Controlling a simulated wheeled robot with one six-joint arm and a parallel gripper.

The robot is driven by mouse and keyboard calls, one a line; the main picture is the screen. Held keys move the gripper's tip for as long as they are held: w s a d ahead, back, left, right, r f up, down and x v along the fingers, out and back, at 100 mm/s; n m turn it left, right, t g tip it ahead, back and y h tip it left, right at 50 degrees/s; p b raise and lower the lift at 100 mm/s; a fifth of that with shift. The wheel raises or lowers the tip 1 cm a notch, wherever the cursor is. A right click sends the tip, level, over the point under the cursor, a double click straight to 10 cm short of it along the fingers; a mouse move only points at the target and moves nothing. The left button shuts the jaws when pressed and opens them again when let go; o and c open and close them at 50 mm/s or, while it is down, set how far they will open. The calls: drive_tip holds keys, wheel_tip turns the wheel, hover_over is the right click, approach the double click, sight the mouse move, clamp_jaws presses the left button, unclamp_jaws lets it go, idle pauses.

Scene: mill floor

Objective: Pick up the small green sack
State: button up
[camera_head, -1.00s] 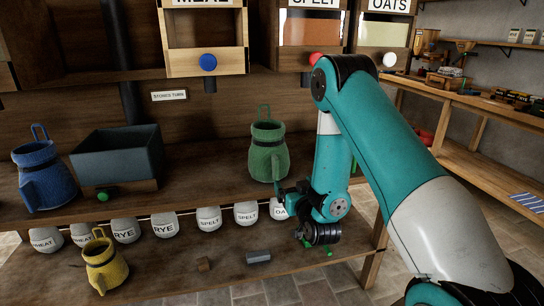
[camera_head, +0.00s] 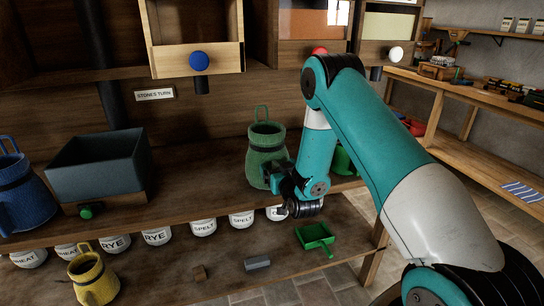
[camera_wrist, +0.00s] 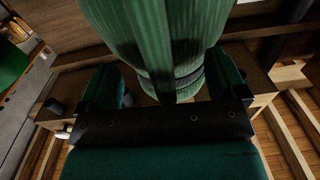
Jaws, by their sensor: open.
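A green sack (camera_head: 266,150) with a dark band and a loop on top stands upright on the wooden counter, left of my arm. My gripper (camera_head: 275,178) is at its lower right side. In the wrist view the ribbed green sack (camera_wrist: 160,40) fills the upper middle, between the two open fingers of my gripper (camera_wrist: 168,85). I cannot tell whether the fingers touch it. Another green object (camera_head: 344,160) is mostly hidden behind my arm, so its kind is unclear.
A blue jug-like sack (camera_head: 22,195) and a dark bin (camera_head: 98,168) stand left on the counter. Below are labelled white sacks (camera_head: 157,236), a yellow jug-like sack (camera_head: 92,279), a grey block (camera_head: 257,263) and a green scoop (camera_head: 315,237). Drawers hang above.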

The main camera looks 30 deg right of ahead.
drive_tip(key=shift+w+a, duration=0.3)
drive_tip(key=shift+w, duration=0.2)
drive_tip(key=shift+w+a, duration=0.15)
drive_tip(key=shift+a, duration=0.05)
drive_tip(key=shift+d, duration=0.35)
drive_tip(key=c, duration=0.6)
clamp_jaws()
